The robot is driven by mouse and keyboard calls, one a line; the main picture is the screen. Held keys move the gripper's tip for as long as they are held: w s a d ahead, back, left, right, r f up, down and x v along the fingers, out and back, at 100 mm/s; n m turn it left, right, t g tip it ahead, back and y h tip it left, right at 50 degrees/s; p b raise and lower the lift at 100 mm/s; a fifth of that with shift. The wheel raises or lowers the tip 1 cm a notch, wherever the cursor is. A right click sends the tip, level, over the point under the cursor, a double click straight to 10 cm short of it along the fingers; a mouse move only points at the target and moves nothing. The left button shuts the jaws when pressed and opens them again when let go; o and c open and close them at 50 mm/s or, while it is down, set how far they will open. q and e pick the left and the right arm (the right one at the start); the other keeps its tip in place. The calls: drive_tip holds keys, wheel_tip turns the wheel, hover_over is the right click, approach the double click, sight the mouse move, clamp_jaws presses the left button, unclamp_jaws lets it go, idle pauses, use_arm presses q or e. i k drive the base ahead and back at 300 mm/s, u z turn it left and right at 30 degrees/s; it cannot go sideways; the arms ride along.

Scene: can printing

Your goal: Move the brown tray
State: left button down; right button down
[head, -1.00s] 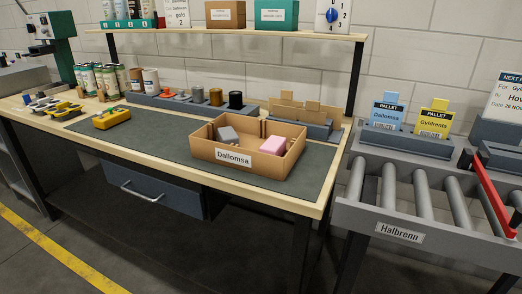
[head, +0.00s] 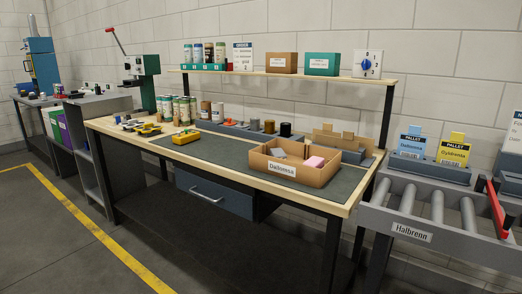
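The brown tray (head: 322,178) is an open cardboard box with a white label that reads roughly "Dallomsa". It sits on the dark grey mat (head: 225,150) near the right end of the workbench. A divider splits it inside. Neither of my grippers is in view, and nothing touches the tray.
A roller conveyor (head: 452,212) labelled "Halbrenn" stands right of the bench, with blue and yellow pallet cards and a red lever (head: 497,208). A yellow tool (head: 185,136) lies left on the mat. A shelf (head: 290,74) spans the back. The floor in front is clear.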

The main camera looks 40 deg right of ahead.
sight(292, 168)
drive_tip(key=u, duration=0.1)
drive_tip(key=i, duration=1.35)
drive_tip(key=z, duration=0.35)
